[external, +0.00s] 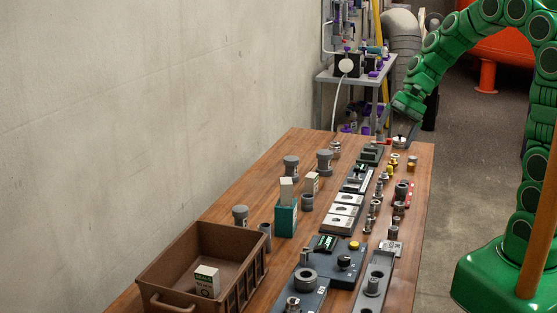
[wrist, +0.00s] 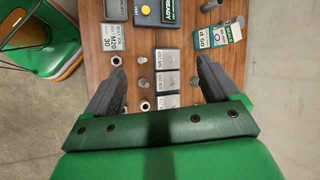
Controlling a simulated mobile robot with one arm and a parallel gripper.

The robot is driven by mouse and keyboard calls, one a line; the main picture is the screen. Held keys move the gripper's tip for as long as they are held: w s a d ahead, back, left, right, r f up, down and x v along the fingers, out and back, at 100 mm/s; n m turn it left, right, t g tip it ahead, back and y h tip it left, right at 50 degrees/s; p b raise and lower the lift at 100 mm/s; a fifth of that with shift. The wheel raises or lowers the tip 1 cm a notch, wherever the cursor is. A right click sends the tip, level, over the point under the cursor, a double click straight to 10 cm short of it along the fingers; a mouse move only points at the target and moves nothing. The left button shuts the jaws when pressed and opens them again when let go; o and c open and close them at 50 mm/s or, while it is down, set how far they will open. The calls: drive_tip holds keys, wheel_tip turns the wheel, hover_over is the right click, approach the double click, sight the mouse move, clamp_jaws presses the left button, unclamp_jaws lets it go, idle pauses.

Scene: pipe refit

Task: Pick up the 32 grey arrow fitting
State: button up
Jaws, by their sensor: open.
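Several grey capped fittings stand upright on the wooden table in the external view: one at the table's left side (external: 291,166), one to its right (external: 324,161), and one nearer the brown crate (external: 240,215). Their markings are too small to read, so I cannot tell which is the 32 grey arrow fitting. My gripper (external: 384,120) is over the far end of the table, apart from these fittings. In the wrist view my gripper (wrist: 160,70) is open, its dark fingers wide apart with nothing held between them.
A brown crate (external: 170,254) with a small box in it stands at the near left. Plates, blocks and small metal parts crowd the table's right half. In the wrist view, pale tiles (wrist: 167,58) lie beyond the fingers.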

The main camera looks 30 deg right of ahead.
drive_tip(key=w+a+f+m+t+y, duration=0.1)
drive_tip(key=w+a+m, duration=0.15)
drive_tip(key=w, duration=0.45)
drive_tip(key=w+a+f+m+y, duration=0.1)
drive_tip(key=w+a+m+y, duration=0.15)
drive_tip(key=w, duration=0.35)
drive_tip(key=m+t, duration=0.7)
drive_tip(key=m, duration=0.6)
approach(293, 158)
drive_tip(key=shift+y, duration=0.45)
drive_tip(key=x, duration=0.4)
drive_tip(key=shift+w+f, duration=0.1)
drive_tip(key=shift+f, duration=0.4)
drive_tip(key=shift+x, duration=3.85)
drive_tip(key=shift+w+r, duration=0.1)
drive_tip(key=c, duration=1.1)
